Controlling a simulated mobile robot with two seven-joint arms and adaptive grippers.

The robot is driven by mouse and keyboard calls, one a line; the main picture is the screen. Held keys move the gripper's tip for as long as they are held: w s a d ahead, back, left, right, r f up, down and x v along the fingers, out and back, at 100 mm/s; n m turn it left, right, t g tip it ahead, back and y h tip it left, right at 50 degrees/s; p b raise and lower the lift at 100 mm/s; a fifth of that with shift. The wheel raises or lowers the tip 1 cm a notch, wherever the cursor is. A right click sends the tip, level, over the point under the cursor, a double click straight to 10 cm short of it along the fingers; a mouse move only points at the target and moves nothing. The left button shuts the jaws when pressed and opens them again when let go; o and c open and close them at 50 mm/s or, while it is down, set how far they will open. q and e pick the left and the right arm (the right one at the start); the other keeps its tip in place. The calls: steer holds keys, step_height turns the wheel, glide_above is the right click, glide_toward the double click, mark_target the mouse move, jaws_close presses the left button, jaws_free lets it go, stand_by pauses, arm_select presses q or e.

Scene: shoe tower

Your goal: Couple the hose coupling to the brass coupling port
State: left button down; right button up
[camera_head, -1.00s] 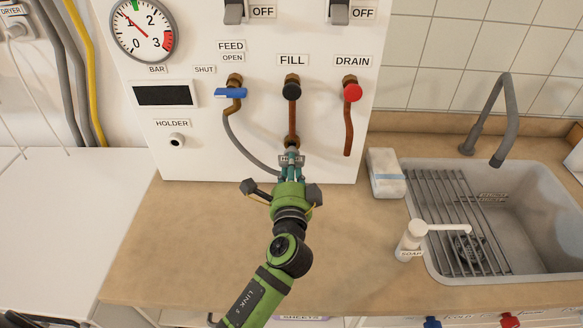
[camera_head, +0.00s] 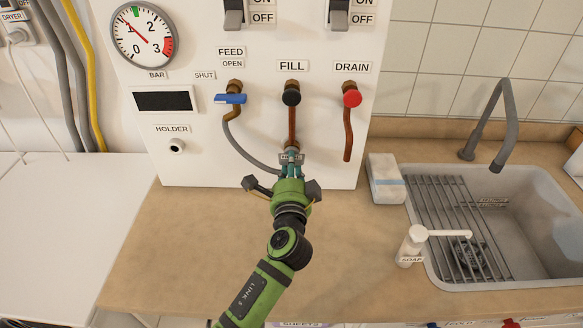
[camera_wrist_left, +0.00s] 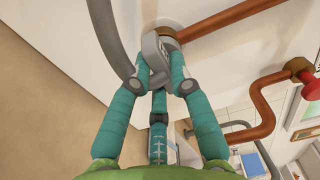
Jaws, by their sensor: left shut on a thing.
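My left gripper (camera_head: 290,161) is at the lower edge of the white panel, below the FILL pipe. Its teal fingers are shut on the grey hose coupling (camera_head: 291,155). The coupling also shows between the fingertips in the left wrist view (camera_wrist_left: 153,50). The brass coupling port (camera_wrist_left: 168,34) is at the end of the copper pipe, right against the coupling's far side in that view. I cannot tell whether the two are locked together. The fingers hide part of the coupling. In the head view the port is mostly hidden. My right gripper is not in view.
The grey hose (camera_head: 243,150) loops from the FEED valve (camera_head: 230,98) to the coupling. The DRAIN pipe (camera_head: 348,135) hangs to the right. A white sponge-like block (camera_head: 386,180), a soap dispenser (camera_head: 412,244) and the sink (camera_head: 550,205) are right. The counter left of my arm is clear.

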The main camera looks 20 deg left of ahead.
arm_select(q)
steer(key=shift+w, duration=0.1)
steer(key=c, duration=1.1)
jaws_free()
steer(key=shift+o, duration=0.2)
steer(key=v, duration=1.2)
steer(key=shift+a, duration=0.1)
